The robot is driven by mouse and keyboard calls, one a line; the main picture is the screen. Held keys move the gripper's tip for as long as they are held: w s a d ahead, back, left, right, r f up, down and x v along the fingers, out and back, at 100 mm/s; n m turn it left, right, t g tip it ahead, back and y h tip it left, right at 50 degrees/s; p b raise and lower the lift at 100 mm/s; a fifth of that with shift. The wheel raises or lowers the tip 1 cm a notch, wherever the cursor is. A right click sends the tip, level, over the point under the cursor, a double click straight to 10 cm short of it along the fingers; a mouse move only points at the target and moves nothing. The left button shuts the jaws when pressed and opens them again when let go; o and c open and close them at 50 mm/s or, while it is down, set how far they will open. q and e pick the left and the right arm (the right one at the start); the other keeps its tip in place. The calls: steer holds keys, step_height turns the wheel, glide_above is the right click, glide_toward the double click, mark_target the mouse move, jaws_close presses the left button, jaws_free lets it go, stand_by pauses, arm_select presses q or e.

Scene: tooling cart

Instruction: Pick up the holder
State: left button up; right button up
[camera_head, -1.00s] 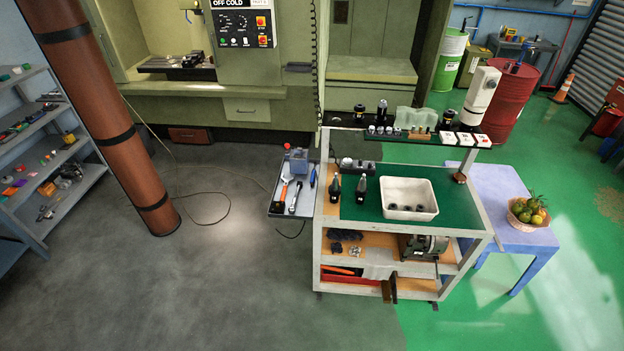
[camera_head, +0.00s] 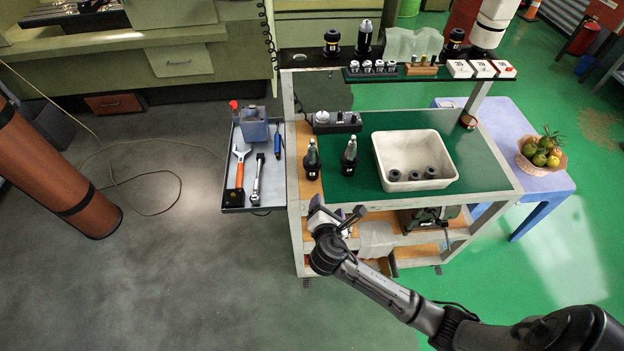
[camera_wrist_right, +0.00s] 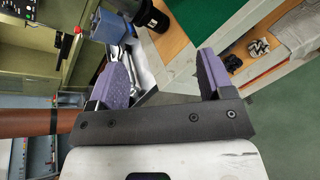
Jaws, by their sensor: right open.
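My right gripper (camera_head: 335,216) is open at the cart's front edge, below and in front of the two holders. In the right wrist view its purple-padded fingers (camera_wrist_right: 165,62) are apart with nothing between them. A black holder (camera_wrist_right: 151,16) shows beyond them at the top. My left gripper is out of view.
A white bin (camera_head: 380,165) with dark cylindrical parts stands right of the holders. A side tray (camera_head: 232,195) with wrenches is at the cart's left. A black block (camera_head: 338,122) lies behind the holders. A fruit basket (camera_head: 541,155) sits on the purple table.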

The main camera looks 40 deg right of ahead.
steer(key=w+d+f+n+t+h+b, duration=0.1)
steer(key=w+f+n+t+h+b, duration=0.1)
steer(key=w+f+n+b, duration=0.3)
steer(key=n+t+b, duration=0.1)
steer(key=n, duration=0.2)
glide_toward(312, 161)
steer(key=x, duration=0.5)
steer(key=shift+d, duration=0.3)
steer(key=shift+x, duration=0.75)
steer(key=b+x, duration=0.1)
steer(key=x, duration=0.2)
steer(key=shift+w+d+r, duration=0.1)
steer(key=shift+w, duration=0.35)
steer(key=shift+w+d, duration=0.4)
steer(key=shift+w, duration=0.1)
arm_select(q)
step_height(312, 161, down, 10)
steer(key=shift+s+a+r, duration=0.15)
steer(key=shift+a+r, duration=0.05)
